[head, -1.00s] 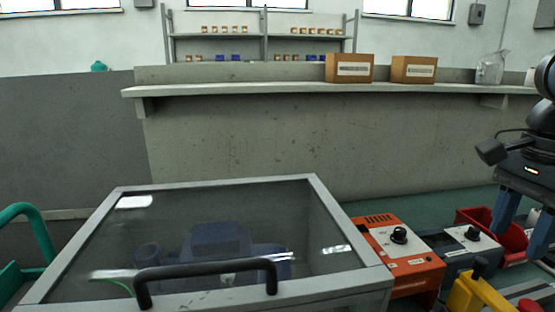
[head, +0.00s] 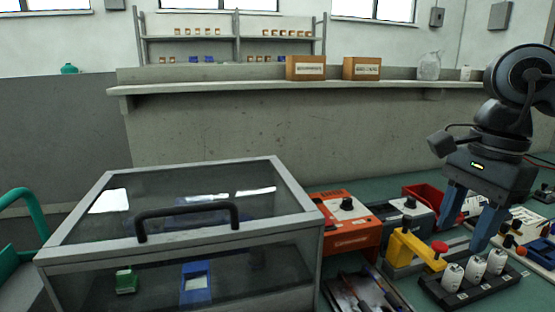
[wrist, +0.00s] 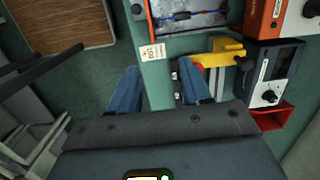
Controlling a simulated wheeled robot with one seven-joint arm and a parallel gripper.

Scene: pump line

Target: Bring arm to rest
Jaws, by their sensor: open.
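My gripper (head: 468,215) hangs from my arm at the right of the head view, its two blue fingers pointing down. The fingers are apart with nothing between them. In the wrist view my gripper (wrist: 162,86) also shows spread fingers, with green bench top between them. In the head view it is behind a black rack (head: 470,290) holding white cylinders and to the right of a yellow clamp-like fixture (head: 407,250) with a red knob. It appears to be above the bench; its exact height cannot be told.
A clear-lidded case (head: 300,232) with a black handle fills the lower left. An orange device (head: 345,235), a grey device (head: 408,217) and a red bin (head: 425,195) stand close to the gripper. Cardboard boxes (head: 306,68) stand on the back ledge.

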